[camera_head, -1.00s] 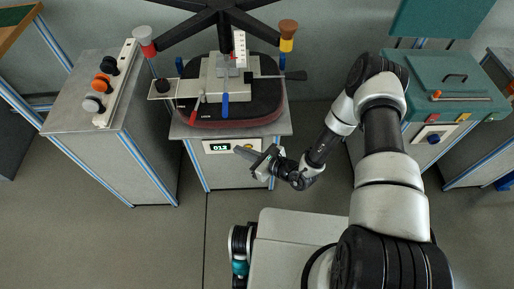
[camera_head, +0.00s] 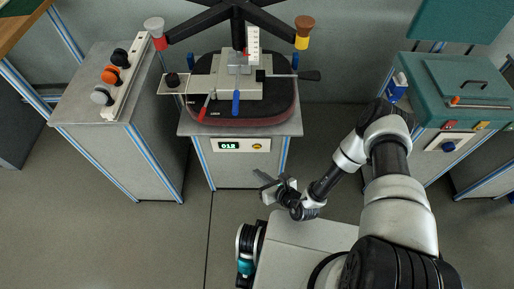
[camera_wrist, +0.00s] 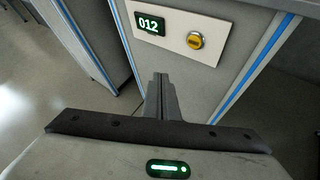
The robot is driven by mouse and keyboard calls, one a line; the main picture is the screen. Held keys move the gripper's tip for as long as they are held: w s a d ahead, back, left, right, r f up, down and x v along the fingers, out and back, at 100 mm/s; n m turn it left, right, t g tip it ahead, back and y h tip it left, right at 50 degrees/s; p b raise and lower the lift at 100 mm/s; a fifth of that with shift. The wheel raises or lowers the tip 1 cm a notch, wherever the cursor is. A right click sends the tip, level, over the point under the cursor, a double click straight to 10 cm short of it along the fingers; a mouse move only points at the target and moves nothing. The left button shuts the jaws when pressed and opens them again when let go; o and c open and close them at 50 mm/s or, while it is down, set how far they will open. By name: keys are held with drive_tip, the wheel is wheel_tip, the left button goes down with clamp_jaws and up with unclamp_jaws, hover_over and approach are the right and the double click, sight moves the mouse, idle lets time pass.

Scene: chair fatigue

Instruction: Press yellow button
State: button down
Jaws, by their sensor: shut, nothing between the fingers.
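The yellow button (camera_head: 257,147) is round and sits on a white panel (camera_head: 240,145) on the front of the middle cabinet, right of a green display reading 012 (camera_head: 229,146). In the wrist view the yellow button (camera_wrist: 195,41) shows in a metal ring at the upper right, with the display (camera_wrist: 150,24) to its left. My gripper (camera_head: 261,177) is below and in front of the panel, apart from the button. In the wrist view its fingers (camera_wrist: 160,82) are together and empty, pointing at the cabinet front below the panel.
The middle cabinet carries a test rig with a dark seat pad (camera_head: 262,107) and levers. A left cabinet (camera_head: 90,115) holds black, orange and grey knobs. A teal case (camera_head: 465,90) stands on the right cabinet. Open floor lies between the left and middle cabinets.

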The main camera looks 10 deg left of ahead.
drive_tip(key=w+a+b, duration=0.2)
drive_tip(key=w, duration=0.6)
drive_tip(key=shift+b, duration=0.35)
idle(1.7)
drive_tip(key=shift+w, duration=0.35)
drive_tip(key=shift+w+a, duration=0.15)
drive_tip(key=shift+w, duration=0.2)
idle(0.7)
drive_tip(key=shift+s, duration=0.1)
drive_tip(key=shift+s+d, duration=0.2)
drive_tip(key=shift+s, duration=0.45)
drive_tip(key=shift+s+d+p, duration=0.2)
drive_tip(key=shift+s+p, duration=0.2)
drive_tip(key=shift+s, duration=0.45)
drive_tip(key=shift+s+d+p, duration=0.15)
drive_tip(key=shift+s+p, duration=0.3)
drive_tip(key=shift+s, duration=0.35)
drive_tip(key=shift+s+d+p, duration=0.2)
drive_tip(key=shift+s+p, duration=0.2)
drive_tip(key=shift+s, duration=0.45)
